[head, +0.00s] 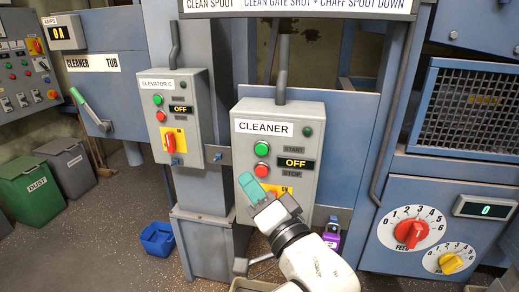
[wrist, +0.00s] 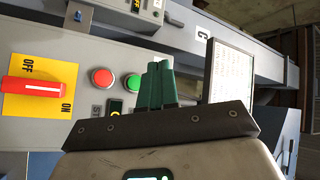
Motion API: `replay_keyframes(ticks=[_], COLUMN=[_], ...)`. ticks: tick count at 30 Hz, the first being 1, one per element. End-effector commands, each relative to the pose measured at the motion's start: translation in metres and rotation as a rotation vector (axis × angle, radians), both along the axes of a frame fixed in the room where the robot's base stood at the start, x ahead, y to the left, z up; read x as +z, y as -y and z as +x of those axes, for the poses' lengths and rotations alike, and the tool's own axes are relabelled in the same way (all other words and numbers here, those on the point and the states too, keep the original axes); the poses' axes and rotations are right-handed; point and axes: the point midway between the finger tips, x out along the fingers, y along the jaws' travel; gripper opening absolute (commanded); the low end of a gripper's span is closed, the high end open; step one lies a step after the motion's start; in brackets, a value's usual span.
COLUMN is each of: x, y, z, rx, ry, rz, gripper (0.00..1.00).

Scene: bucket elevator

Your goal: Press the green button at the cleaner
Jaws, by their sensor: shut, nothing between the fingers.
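The cleaner box (head: 308,203) is grey with a "CLEANER" label. Its round green button (head: 261,149) sits above a red stop button (head: 261,170), left of a display reading OFF. My gripper (head: 246,181) has teal fingers, shut and empty, in front of the box below both buttons in the head view. The fingers partly cover the box's yellow switch plate (head: 287,190). In the wrist view the green button (wrist: 133,82) shows just left of my shut fingers (wrist: 160,67), with the red button (wrist: 102,77) further left. I cannot tell whether the fingers touch the box.
A similar "ELEVATOR C" box (head: 180,128) with its own green and red buttons, also OFF, hangs to the left. A lever (head: 91,109) is further left. Dials (head: 410,233) are on the right. A blue bin (head: 157,239) stands on the floor.

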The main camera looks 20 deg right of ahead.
Motion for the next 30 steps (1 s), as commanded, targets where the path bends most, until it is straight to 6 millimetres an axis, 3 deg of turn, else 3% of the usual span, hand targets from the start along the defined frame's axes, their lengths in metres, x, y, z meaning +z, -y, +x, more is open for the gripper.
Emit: replay_keyframes(ticks=[14,30], x=[0.001,0.000], y=[0.003,0.042], z=[0.004,0.057], rx=[-0.001,-0.002], ry=[0.001,0.001], rz=[0.003,0.004], gripper=[0.00,0.00])
